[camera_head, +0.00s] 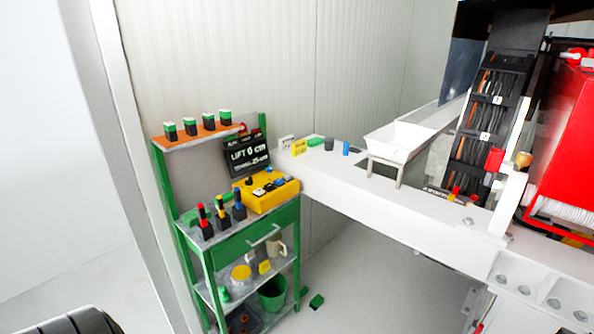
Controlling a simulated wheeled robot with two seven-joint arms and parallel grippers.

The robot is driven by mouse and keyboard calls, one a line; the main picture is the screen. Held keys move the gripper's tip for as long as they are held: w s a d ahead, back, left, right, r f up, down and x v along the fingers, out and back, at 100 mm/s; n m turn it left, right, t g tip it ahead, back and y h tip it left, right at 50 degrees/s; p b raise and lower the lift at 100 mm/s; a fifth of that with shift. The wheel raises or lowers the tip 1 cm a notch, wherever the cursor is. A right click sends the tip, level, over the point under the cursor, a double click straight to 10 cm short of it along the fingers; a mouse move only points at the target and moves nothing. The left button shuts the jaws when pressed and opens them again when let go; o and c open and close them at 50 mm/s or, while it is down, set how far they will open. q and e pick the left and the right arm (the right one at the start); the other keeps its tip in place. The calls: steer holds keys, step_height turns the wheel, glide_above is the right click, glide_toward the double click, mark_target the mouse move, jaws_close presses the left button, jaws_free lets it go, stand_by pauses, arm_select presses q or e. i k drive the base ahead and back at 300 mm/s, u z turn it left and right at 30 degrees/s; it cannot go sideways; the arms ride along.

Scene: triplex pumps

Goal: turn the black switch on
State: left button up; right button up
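A green workbench rack (222,245) stands left of centre. On it sits a yellow control box (268,194) with several small dark, white and blue controls on top. The black switch cannot be singled out at this size, and whether any switch is on or off cannot be told. Three black blocks with coloured tops (221,213) stand left of the yellow box. Several black blocks with green and white tops (190,126) stand on the orange upper shelf. Neither of my grippers is in view.
A black display (247,155) reading "LIFT 0 cm" stands behind the yellow box. A white beam (345,188) runs right from the rack, carrying a white trough (397,140). Red machinery (562,150) is far right. A green bucket (272,294) sits low.

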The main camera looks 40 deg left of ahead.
mark_target(249, 181)
steer(key=u, duration=0.2)
steer(key=i, duration=1.1)
steer(key=u, duration=0.75)
